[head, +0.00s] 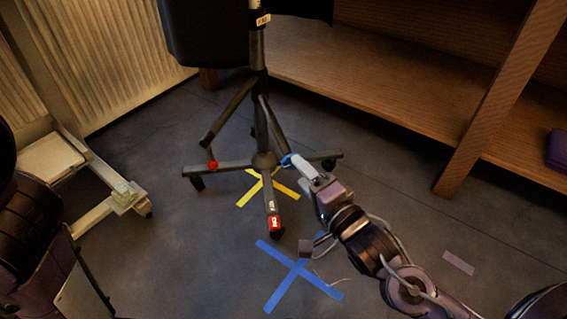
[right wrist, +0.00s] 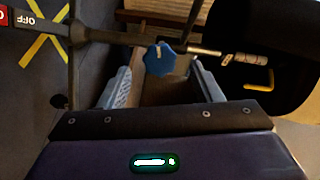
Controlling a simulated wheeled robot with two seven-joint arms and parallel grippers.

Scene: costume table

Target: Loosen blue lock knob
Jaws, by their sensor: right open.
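The blue lock knob (right wrist: 159,59) is a lobed knob on the stand's metal pole (right wrist: 110,37). In the right wrist view it lies between and just beyond the tips of my right gripper (right wrist: 160,72), with a gap on each side. My right gripper is open, and no grip on the knob shows. In the head view the right gripper (head: 296,164) reaches in from the lower right to the stand's lower part. A small blue patch (head: 286,159) shows at its tips, with the knob's shape unclear there. My left gripper is not in view.
The stand's wheeled base (head: 230,166) rests over a yellow floor cross (head: 250,192). A blue cross (head: 290,277) lies in front. A black cloth (head: 205,35) hangs above. A wheeled rack (head: 125,197) is at left, wooden shelving (head: 400,90) behind.

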